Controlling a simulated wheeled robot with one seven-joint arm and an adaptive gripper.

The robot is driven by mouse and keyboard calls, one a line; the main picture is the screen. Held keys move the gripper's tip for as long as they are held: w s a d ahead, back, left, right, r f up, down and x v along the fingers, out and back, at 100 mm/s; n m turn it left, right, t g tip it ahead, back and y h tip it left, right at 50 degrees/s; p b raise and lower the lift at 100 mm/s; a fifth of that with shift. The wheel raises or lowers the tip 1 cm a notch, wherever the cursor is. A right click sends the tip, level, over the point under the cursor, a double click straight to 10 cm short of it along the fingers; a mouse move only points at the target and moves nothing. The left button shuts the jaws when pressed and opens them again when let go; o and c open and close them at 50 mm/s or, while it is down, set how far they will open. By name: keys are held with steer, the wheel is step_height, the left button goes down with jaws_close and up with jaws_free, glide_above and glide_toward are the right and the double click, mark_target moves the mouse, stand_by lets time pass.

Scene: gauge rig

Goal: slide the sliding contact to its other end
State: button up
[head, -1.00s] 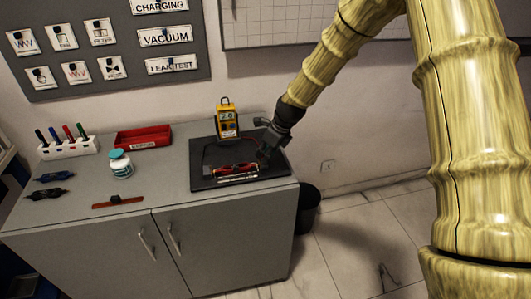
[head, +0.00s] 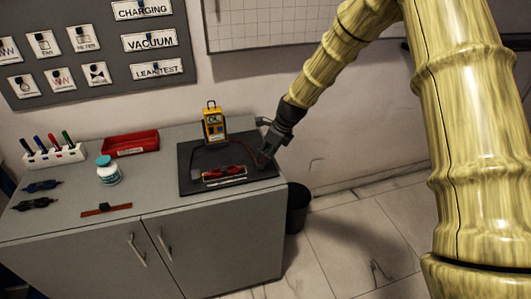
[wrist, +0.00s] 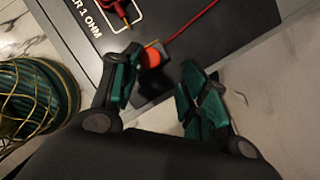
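A black board (head: 186,185) lies on the cabinet top, and its print in the wrist view ends in "1 OHM". A round orange-red knob (wrist: 151,57) on a small black block, which looks like the sliding contact, shows in the wrist view near the board's edge. My gripper (head: 264,160) is at the board's right end. In the wrist view my gripper (wrist: 165,85) has its green-padded fingers apart, with the knob just beyond the left fingertip, near the gap. I cannot tell whether they touch. In the head view my gripper hides the knob.
A yellow meter (head: 214,123) stands at the board's back edge. Red leads (head: 228,172) lie on the board. A red tray (head: 131,144), a white jar (head: 108,171) and a pen holder (head: 53,156) stand to the left. A dark bin (head: 297,206) is beside the cabinet.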

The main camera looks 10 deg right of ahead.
steer(key=shift+a+f, duration=0.1)
steer(key=shift+a, duration=0.4)
steer(key=v, duration=1.2)
steer(key=shift+w+a, duration=0.1)
